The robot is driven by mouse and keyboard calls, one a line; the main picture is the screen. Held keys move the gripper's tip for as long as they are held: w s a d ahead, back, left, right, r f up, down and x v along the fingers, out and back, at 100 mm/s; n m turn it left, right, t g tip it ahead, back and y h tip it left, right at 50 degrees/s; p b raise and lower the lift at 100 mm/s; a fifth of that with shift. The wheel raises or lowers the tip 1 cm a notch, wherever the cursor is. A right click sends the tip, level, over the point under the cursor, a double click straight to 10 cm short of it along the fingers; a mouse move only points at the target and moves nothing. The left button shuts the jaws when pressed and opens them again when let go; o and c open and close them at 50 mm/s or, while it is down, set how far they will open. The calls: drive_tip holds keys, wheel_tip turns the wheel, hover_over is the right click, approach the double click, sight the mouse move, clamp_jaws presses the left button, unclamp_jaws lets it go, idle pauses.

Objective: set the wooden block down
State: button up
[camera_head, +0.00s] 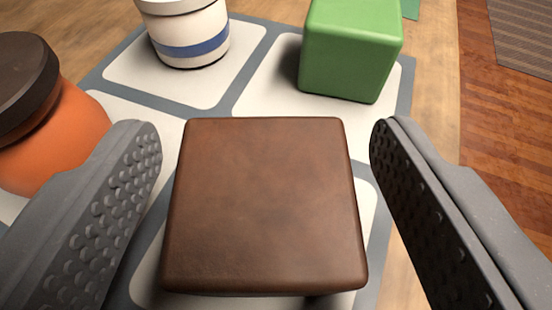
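The wooden block (264,205) is a dark brown cube with rounded edges. I see mostly its top face, in the middle of the picture. It stands level over a white square of the grey-and-white mat (232,98), and its underside is hidden. My gripper (262,132) is open, with one grey studded finger on each side of the block. A gap shows between the block and each finger, so neither finger appears to touch it.
A green block (350,48) stands behind it on the mat. A white jar with a blue band (188,32) stands back left. An orange pot with a dark lid (48,135) is close by the left finger. The table edge and wooden floor (510,130) lie right.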

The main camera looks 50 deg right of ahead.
drive_tip(key=shift+s+a+f, duration=0.1)
drive_tip(key=shift+s+f, duration=0.05)
drive_tip(key=shift+f, duration=0.45)
drive_tip(key=shift+s+a+f, duration=0.1)
drive_tip(key=shift+f, duration=0.45)
drive_tip(key=shift+r, duration=0.4)
drive_tip(key=p+v, duration=0.1)
drive_tip(key=v, duration=0.3)
drive_tip(key=r+p+v, duration=0.1)
drive_tip(key=v, duration=0.3)
drive_tip(key=p+v, duration=0.1)
drive_tip(key=v, duration=0.3)
drive_tip(key=shift+w+d+r, duration=0.15)
drive_tip(key=shift+w+r, duration=0.1)
drive_tip(key=shift+r, duration=0.1)
